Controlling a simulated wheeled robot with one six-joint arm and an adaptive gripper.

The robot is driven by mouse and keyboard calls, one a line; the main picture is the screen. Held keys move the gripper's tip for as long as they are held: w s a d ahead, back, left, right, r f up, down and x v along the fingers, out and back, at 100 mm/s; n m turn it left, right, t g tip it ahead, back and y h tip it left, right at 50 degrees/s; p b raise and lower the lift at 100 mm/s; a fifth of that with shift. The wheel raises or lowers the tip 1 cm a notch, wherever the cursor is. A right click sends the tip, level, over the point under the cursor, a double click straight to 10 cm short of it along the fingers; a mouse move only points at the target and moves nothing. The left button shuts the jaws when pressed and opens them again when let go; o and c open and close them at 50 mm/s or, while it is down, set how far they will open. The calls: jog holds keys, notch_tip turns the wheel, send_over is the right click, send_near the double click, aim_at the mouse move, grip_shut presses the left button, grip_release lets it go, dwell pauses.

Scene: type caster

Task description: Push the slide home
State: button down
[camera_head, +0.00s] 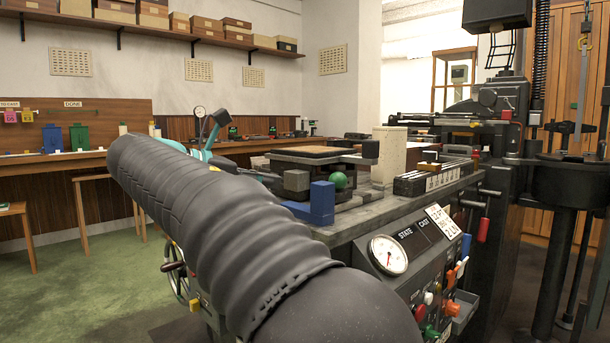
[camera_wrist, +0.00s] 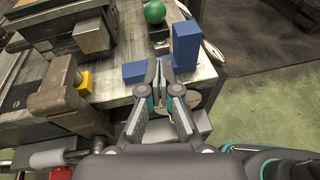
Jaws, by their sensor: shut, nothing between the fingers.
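My gripper (camera_wrist: 159,66) is shut and empty in the wrist view, its fingertips close together at the near edge of the grey machine bed (camera_wrist: 120,92). Just beyond the tips is a blue L-shaped piece (camera_wrist: 186,43) with an upright part and a low part; the fingers hide some of it. I cannot tell whether the tips touch it. The blue piece also shows in the head view (camera_head: 321,203), beside a green ball (camera_head: 339,180). The ball is in the wrist view too (camera_wrist: 154,12). Which part is the slide is not clear from the frames.
A brown clamp-like block (camera_wrist: 62,95) and a small yellow block (camera_wrist: 86,83) stand left of my gripper. A round gauge (camera_head: 388,254) and coloured levers are on the machine's front panel. Green floor (camera_wrist: 262,80) lies open to the right in the wrist view.

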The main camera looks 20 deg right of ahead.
aim_at(330, 179)
jog(key=shift+g+h, duration=0.3)
jog(key=b+x, duration=0.1)
jog(key=x, duration=0.3)
jog(key=w+r+b+x, duration=0.1)
jog(key=x, duration=0.3)
jog(key=b+x, duration=0.1)
jog(key=x, duration=0.4)
jog(key=shift+w+d+r, duration=0.15)
jog(key=shift+w, duration=0.05)
